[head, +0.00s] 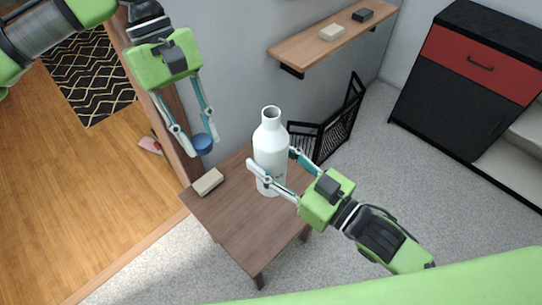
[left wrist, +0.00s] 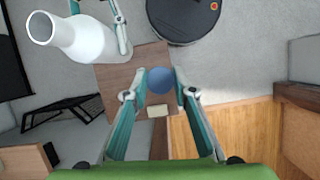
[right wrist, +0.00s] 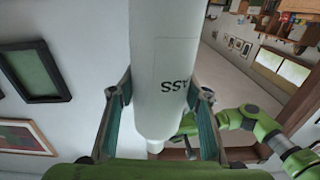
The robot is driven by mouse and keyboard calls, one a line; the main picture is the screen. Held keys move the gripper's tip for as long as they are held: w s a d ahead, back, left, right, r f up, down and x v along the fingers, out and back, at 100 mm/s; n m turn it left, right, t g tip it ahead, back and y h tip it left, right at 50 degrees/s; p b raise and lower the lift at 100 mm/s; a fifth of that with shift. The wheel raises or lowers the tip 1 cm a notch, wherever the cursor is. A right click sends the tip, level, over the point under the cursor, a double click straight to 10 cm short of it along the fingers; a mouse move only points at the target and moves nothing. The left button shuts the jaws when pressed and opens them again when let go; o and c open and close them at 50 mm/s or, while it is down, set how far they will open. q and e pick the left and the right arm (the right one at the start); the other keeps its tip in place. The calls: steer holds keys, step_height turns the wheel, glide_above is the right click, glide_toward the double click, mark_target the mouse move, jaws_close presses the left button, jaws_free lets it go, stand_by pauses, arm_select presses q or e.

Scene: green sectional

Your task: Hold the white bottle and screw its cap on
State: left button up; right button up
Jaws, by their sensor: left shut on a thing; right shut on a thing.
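The white bottle (head: 271,150) stands upright over the wooden table, its neck open at the top. My right gripper (head: 272,166) is shut around the bottle's lower body from the right. The bottle fills the middle of the right wrist view (right wrist: 165,70), between the fingers. My left gripper (head: 203,146) is shut on the blue cap (head: 202,144) and holds it in the air left of the bottle, apart from it. The cap also shows between the fingertips in the left wrist view (left wrist: 160,80), with the open bottle mouth (left wrist: 41,27) at the upper left.
The small wooden table (head: 250,230) carries a beige block (head: 207,181) at its left corner. A wall shelf (head: 345,34) with two small blocks is behind. A black rack (head: 335,130) stands behind the bottle. A black and red cabinet (head: 470,80) is at right.

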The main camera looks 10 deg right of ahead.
mark_target(269, 112)
arm_select(q)
steer(key=d+r+n, duration=0.2)
steer(key=d+r, duration=0.2)
steer(key=d+r+n+t+h, duration=0.1)
steer(key=d+r+n, duration=0.1)
steer(key=d+r, duration=0.2)
steer(key=d+r+n+t, duration=0.1)
steer(key=d+r+n, duration=0.1)
steer(key=d+r, duration=0.2)
steer(key=shift+d+r+h, duration=0.25)
steer(key=shift+r+h, duration=0.05)
steer(key=shift+r, duration=0.15)
steer(key=shift+f, duration=0.15)
steer(key=shift+a+f, duration=0.1)
steer(key=shift+f, duration=1.8)
steer(key=shift+s+r, duration=0.1)
